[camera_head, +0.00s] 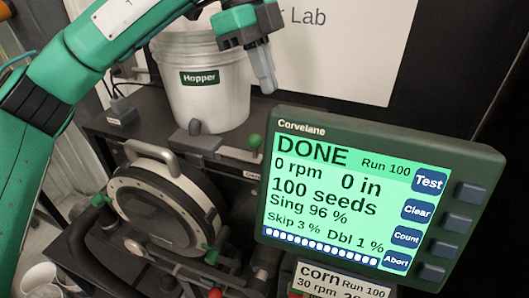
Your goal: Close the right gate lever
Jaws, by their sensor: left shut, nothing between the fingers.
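A green ball knob (255,141) stands on a dark bracket right of the white hopper bucket (205,90), close to the monitor's left edge. I cannot tell for certain whether it is the right gate lever; a label below it is partly hidden by the monitor. My left gripper (264,78) is shut and empty. It points down in front of the bucket's right side, above the green knob in the picture and apart from it. My right gripper is not in view.
The monitor (480,156) reads DONE, 100 seeds, and fills the right front. The round seed meter (150,208) with a grey handle and green-tipped clamps stands at the left front. A red knob (215,293) shows below. White buckets (40,279) stand lower left.

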